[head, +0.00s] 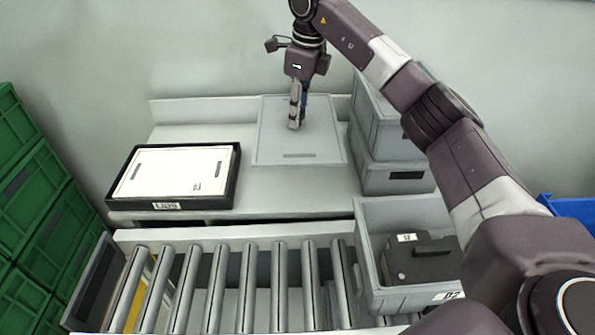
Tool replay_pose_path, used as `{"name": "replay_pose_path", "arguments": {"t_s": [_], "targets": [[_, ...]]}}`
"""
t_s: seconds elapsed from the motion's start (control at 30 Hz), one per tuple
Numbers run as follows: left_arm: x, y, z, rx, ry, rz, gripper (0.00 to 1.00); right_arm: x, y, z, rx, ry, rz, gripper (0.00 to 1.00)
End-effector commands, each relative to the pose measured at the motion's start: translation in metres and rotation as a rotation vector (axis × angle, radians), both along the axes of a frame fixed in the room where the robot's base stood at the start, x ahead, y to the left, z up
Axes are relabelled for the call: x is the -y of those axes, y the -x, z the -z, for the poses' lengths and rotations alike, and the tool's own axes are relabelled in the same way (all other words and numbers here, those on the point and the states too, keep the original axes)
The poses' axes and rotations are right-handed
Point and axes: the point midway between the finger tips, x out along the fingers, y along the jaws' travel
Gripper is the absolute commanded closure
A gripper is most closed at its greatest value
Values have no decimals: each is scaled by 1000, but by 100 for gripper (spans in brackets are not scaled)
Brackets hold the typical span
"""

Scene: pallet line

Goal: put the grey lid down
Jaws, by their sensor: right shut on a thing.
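The grey lid (270,145) is a flat light-grey panel with a darker slot near its front edge. It is level at the back of the pale table, between the black-framed tray and the stacked grey crates. My right gripper (294,126) points straight down at the middle of the lid and is shut on it. The fingers hide the spot they grip. I cannot tell whether the lid touches the tabletop or hangs just above it. My left gripper is not in view.
A black tray (236,178) with a white panel sits left on the table. Grey crates (385,176) are stacked right of the lid. An open grey crate (372,214) holding a dark case (420,262) stands at the roller conveyor (245,290). Green crates (45,215) line the left.

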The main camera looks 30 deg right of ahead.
Motion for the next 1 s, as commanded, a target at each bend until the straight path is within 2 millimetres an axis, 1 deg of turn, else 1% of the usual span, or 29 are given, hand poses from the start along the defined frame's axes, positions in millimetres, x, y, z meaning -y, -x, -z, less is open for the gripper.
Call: {"name": "replay_pose_path", "arguments": {"t_s": [0.03,0.1,0.3,0.4,0.5,0.67,0.77,0.9,1.0], "targets": [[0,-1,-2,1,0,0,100,1,1,16,-6,1,1,100],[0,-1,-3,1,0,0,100,1,2,35,-5,0,0,100],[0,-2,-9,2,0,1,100,0,2,87,-5,0,-3,100],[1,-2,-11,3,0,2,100,0,1,107,-2,0,-3,100],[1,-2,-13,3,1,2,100,0,0,120,-1,0,-2,100],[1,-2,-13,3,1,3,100,0,0,130,0,0,-2,100],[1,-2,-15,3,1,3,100,0,1,142,-2,0,-3,100],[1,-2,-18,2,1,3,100,0,1,163,-3,0,-4,100],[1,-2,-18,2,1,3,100,0,0,170,1,0,-3,100]]}}
